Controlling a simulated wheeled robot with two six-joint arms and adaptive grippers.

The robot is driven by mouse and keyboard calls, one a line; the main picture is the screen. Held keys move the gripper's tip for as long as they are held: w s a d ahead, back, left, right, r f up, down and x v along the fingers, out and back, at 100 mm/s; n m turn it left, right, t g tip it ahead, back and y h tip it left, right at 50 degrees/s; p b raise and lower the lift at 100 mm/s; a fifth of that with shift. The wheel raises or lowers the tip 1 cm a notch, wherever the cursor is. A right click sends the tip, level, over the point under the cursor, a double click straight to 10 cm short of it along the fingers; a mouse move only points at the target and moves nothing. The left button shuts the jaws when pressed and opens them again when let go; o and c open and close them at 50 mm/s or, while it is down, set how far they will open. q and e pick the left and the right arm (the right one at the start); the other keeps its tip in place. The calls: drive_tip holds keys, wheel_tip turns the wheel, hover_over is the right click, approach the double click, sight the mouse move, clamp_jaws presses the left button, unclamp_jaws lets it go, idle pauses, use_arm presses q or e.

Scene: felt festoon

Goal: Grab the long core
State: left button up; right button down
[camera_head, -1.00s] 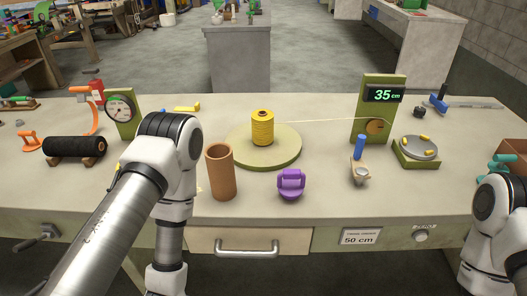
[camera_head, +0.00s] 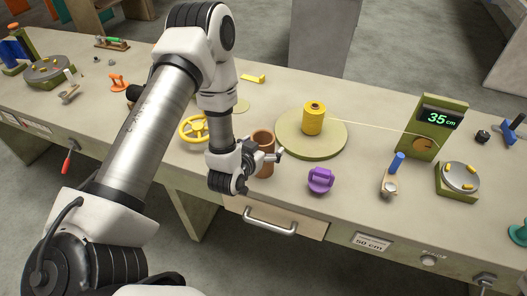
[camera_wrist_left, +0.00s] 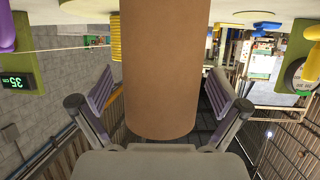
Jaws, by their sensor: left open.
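The long core looks to be the brown cylinder (camera_head: 263,139) standing upright on the bench, left of the purple piece. My left gripper (camera_head: 276,156) is at the core and hides part of it in the head view. In the left wrist view, which looks upside down, the core (camera_wrist_left: 160,65) fills the middle between the two open fingers (camera_wrist_left: 160,98). A gap shows on each side of it, and neither finger appears to touch it. My right gripper is not in view.
A yellow spool (camera_head: 313,118) stands on a round green disc (camera_head: 335,140) behind the core. The purple piece (camera_head: 320,180) is to the right. A yellow handwheel (camera_head: 195,131) is left of my wrist. A drawer handle (camera_head: 270,228) is below at the bench front.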

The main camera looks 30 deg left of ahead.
use_arm(q)
drive_tip(key=shift+a, duration=0.1)
drive_tip(key=shift+c, duration=1.1)
drive_tip(key=c, duration=1.1)
drive_tip(key=shift+r, duration=0.1)
